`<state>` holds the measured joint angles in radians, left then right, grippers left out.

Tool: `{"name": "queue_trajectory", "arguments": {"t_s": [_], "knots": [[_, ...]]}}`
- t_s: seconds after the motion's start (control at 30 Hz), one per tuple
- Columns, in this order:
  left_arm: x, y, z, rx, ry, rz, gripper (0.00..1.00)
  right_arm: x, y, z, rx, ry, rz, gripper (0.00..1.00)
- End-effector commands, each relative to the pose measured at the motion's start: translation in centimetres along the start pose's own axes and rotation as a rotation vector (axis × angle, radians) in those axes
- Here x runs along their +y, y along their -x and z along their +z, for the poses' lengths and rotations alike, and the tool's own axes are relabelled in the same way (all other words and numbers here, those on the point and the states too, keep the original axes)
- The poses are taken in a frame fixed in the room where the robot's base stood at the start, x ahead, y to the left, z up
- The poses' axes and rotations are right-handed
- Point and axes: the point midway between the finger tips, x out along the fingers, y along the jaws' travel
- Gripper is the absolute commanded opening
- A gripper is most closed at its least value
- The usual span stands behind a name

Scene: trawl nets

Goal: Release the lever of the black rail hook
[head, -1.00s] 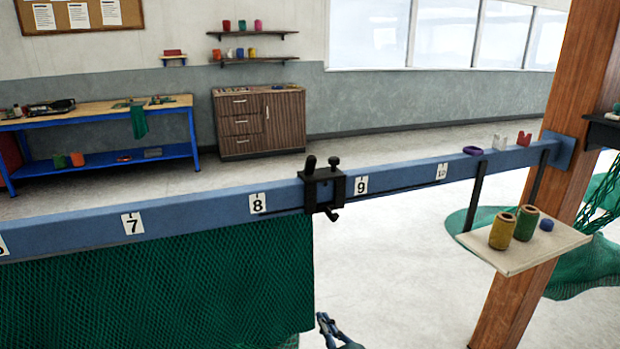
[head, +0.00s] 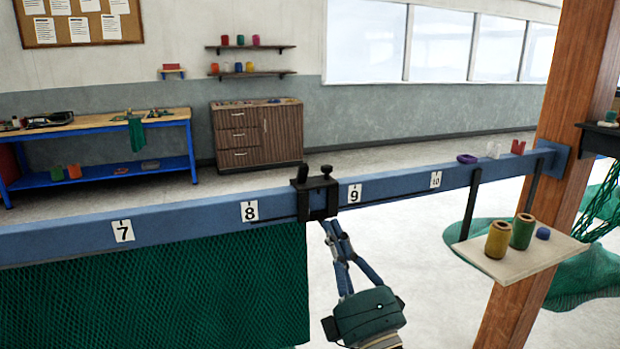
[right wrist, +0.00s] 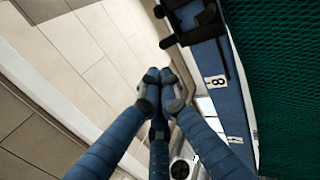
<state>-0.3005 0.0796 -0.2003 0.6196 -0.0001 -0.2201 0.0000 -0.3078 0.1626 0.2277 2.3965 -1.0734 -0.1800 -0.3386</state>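The black rail hook (head: 318,199) is clamped on the blue rail (head: 400,188) between number plates 8 and 9. Two black knobbed parts stand up from its top; I cannot tell which is the lever. The hook also shows in the right wrist view (right wrist: 190,22), beyond the fingertips. My right gripper (head: 332,228) is just below and in front of the hook, its fingers pointing up at it. Its fingertips are together with nothing seen between them; they also show in the right wrist view (right wrist: 159,78). They hide the hook's lower part. My left gripper is out of view.
A green net (head: 160,285) hangs below the rail to the left of the hook. At right, a small shelf (head: 490,262) carries yellow and green spools and a blue ball, beside a wooden post (head: 560,200). Small coloured items lie on the rail's right end. Open floor lies below.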

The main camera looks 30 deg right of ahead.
Motion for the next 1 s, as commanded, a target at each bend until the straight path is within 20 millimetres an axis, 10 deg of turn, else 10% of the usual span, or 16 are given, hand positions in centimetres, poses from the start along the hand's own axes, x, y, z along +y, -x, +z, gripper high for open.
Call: {"name": "queue_trajectory", "arguments": {"t_s": [0.6,1.0], "knots": [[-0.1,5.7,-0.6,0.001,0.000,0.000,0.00,0.4,-11.5,0.0,-0.001,0.000,0.001,0.00],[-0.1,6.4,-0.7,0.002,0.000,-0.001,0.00,0.0,-13.7,0.0,0.000,-0.001,-0.001,0.00]]}}
